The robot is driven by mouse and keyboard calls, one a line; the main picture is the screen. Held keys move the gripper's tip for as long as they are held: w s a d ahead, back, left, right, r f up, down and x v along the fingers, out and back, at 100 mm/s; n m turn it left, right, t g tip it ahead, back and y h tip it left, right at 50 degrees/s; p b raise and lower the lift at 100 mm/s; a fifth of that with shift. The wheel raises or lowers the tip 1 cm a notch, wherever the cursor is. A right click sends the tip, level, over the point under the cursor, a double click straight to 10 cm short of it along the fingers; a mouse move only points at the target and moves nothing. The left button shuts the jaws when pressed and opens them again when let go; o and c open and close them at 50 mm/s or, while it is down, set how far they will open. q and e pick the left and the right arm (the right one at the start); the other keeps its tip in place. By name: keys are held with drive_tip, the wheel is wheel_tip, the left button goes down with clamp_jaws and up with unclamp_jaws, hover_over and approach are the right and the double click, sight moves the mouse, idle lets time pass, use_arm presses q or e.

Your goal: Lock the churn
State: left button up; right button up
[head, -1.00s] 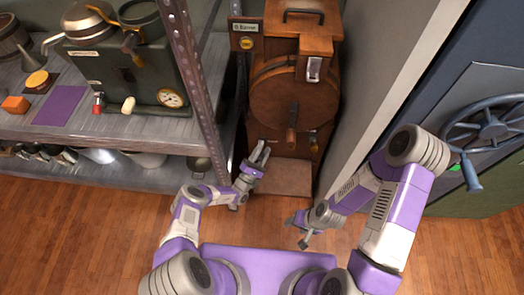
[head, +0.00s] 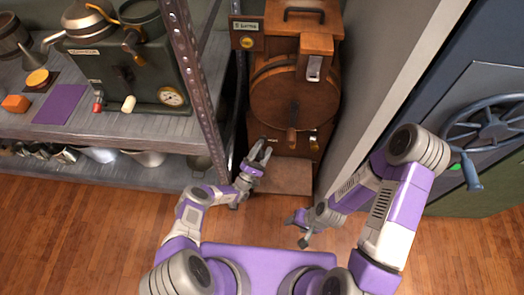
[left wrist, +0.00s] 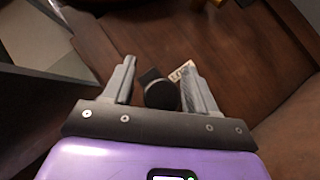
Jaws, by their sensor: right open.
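My left gripper (head: 261,148) is open before the churn's lower left front. In the left wrist view its fingers (left wrist: 158,78) are apart, with a dark round knob (left wrist: 160,95) between or just beyond them; I cannot tell if they touch it. My right gripper (head: 299,230) is open and low, away from the churn.
A metal shelf (head: 110,128) with a dark machine (head: 130,75) stands at left, its upright (head: 195,90) close to the churn. A pale wall (head: 375,100) bounds the right side. A blue-grey wheel (head: 490,122) is at far right. Wooden floor (head: 70,220) lies in front.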

use_arm(q)
drive_tip(key=v, duration=0.7)
drive_tip(key=shift+s, duration=0.25)
drive_tip(key=shift+a+f, duration=0.1)
drive_tip(key=shift+f, duration=0.05)
